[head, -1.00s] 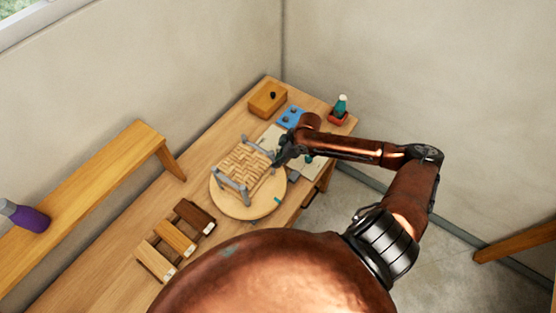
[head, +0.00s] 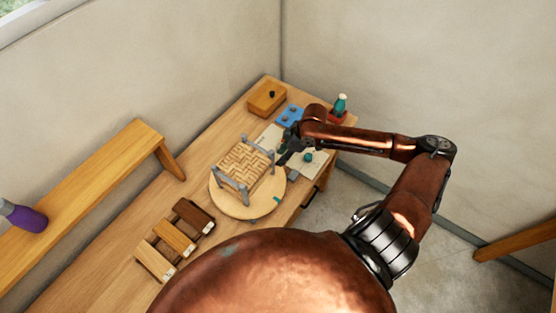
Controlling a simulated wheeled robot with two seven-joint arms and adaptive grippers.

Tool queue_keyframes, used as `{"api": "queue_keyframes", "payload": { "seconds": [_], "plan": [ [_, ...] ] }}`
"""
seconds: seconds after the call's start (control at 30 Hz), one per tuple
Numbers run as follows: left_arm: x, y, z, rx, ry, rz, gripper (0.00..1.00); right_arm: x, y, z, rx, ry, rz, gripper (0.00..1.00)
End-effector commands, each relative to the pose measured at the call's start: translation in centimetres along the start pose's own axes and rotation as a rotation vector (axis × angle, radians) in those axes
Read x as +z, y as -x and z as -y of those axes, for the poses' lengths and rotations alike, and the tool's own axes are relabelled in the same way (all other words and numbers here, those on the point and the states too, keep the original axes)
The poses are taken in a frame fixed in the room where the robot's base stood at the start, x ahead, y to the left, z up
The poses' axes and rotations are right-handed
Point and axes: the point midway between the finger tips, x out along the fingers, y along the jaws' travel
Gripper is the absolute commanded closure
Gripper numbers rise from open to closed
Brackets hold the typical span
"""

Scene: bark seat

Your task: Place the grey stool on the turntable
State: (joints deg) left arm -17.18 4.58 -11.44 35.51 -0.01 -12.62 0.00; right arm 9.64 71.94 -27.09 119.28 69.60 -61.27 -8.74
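The grey stool (head: 246,167), with a woven tan seat and grey legs, stands on the round wooden turntable (head: 240,207) on the workbench. Its legs appear to rest within the disc's edge. My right gripper (head: 284,157) is just right of the stool, apart from it by a small gap. Its fingers are dark and small, and I cannot make out their opening clearly, but nothing shows held in them. My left gripper is not in view.
Wooden samples (head: 175,237) lie left of the turntable. A wooden box (head: 267,98), a blue tray (head: 290,115) and a green bottle (head: 340,104) in a red dish stand at the back. A pale board (head: 308,166) lies under my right arm. A raised shelf (head: 100,190) runs along the left wall.

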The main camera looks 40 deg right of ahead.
Motion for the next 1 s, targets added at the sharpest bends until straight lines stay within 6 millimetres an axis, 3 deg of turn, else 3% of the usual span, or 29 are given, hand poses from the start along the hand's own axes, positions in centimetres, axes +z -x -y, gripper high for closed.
{"api": "queue_keyframes", "payload": {
  "seconds": [0.2,0.4,1.0],
  "plan": [
    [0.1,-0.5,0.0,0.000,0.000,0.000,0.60,0.1,4.6,-0.1,0.004,0.002,0.003,0.68],
    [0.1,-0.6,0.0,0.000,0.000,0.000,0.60,0.0,7.2,0.0,0.001,0.000,0.001,0.68],
    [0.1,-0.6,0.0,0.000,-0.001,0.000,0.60,-0.1,7.9,0.0,0.000,0.001,-0.001,0.68]
  ]
}}
